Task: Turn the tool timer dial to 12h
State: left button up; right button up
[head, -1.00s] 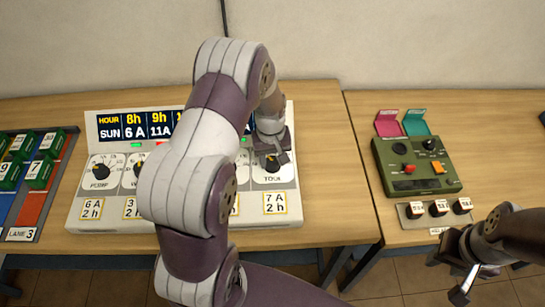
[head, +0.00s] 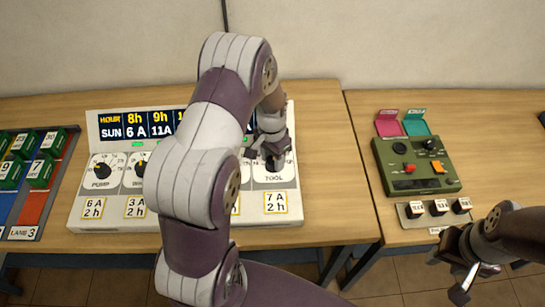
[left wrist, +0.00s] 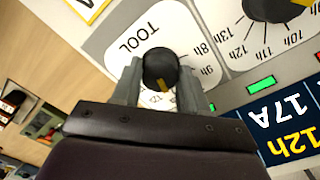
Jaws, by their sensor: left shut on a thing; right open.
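The tool timer dial (left wrist: 160,70) is a black knob with a yellow pointer mark, on a white plate labelled TOOL. In the left wrist view the yellow mark points down toward the gripper's palm, near a partly hidden 12. The dial also shows in the head view (head: 273,163), at the right end of the timer panel (head: 112,217). My left gripper (left wrist: 163,80) is shut on the dial, one finger on each side. Its fingers cover part of the scale. My right gripper (head: 458,280) is open and empty at the lower right, in front of the right table.
A display (head: 125,127) stands along the panel's back; my left arm hides its middle and other dials. The pump dial (head: 102,167) is at left. A tray of green blocks (head: 65,160) lies further left. A green control box (head: 415,165) sits on the right table.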

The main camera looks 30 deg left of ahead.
pick_arm(q)
jog(key=m, duration=0.5)
jog(key=shift+w+m, duration=0.15)
jog(key=shift+m, duration=0.15)
dwell(0.4)
jog(key=o, duration=0.9)
jog(key=shift+o, duration=0.8)
jog(key=shift+d, duration=0.15)
notch_tip(320, 180, up, 13)
jog(key=b, duration=0.1)
jog(key=shift+w+f+b, duration=0.15)
jog(key=shift+w+b, duration=0.05)
jog(key=shift+b, duration=0.15)
